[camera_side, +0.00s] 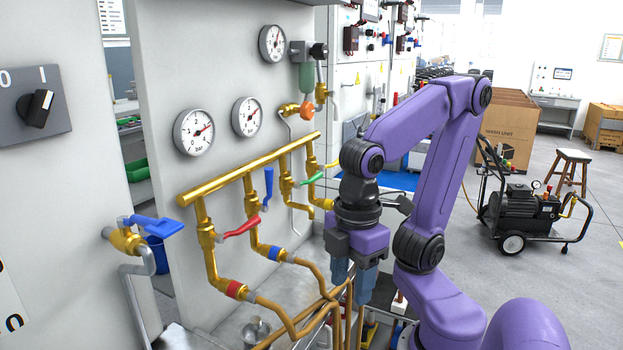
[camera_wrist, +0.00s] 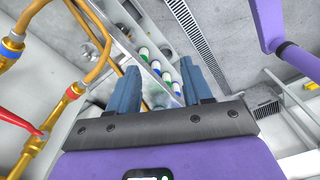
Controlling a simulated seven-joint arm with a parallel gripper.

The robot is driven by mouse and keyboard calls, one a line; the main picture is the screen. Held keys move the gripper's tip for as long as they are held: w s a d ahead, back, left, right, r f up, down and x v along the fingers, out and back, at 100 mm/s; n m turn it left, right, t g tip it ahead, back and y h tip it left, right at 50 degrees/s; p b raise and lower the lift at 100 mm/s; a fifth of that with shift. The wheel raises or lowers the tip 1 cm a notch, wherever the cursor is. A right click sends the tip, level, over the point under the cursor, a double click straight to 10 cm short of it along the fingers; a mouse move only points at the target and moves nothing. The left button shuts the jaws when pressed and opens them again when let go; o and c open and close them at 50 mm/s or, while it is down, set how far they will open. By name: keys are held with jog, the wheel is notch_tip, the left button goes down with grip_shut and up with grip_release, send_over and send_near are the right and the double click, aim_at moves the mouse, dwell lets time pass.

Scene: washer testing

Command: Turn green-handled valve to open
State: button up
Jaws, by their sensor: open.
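The green-handled valve (camera_side: 314,179) sits on a brass branch under the manifold in the side view. Its lever sticks out to the right, across the upright branch, with a slight upward tilt. It does not show in the wrist view. My gripper (camera_side: 353,280) is in front of and below the green lever, pointing down, apart from it. Its two blue fingers are open with nothing between them, as the wrist view also shows (camera_wrist: 160,85).
A red lever (camera_side: 242,227), a blue lever (camera_side: 268,186) and a yellow lever (camera_side: 332,165) are on neighbouring branches of the brass manifold (camera_side: 250,170). Copper pipes (camera_side: 318,300) run below, close to my fingers. A larger blue-handled valve (camera_side: 155,225) is at left.

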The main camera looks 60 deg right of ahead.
notch_tip(320, 180, up, 5)
jog(key=w+d+m+g+y, duration=0.25)
jog(key=w+m+y, duration=0.2)
jog(key=w, duration=0.25)
jog(key=w+d+m+g+y, duration=0.2)
jog(key=w+m+g+y, duration=0.15)
jog(key=w+m, duration=0.3)
jog(key=w+d+r+m+t+y, duration=0.1)
jog(key=w+d+m+t+y, duration=0.6)
jog(key=d, duration=0.7)
jog(key=s+d+m+t+h, duration=0.35)
jog(key=d+t, duration=0.55)
jog(key=d, duration=0.6)
jog(key=s+d+m+t+h, duration=0.35)
jog(key=d+t, duration=0.45)
jog(key=d, duration=0.6)
send_near(320, 178)
jog(key=shift+h, duration=0.3)
jog(key=x, duration=1.3)
jog(key=shift+s+a, duration=0.1)
jog(key=shift+a, duration=0.05)
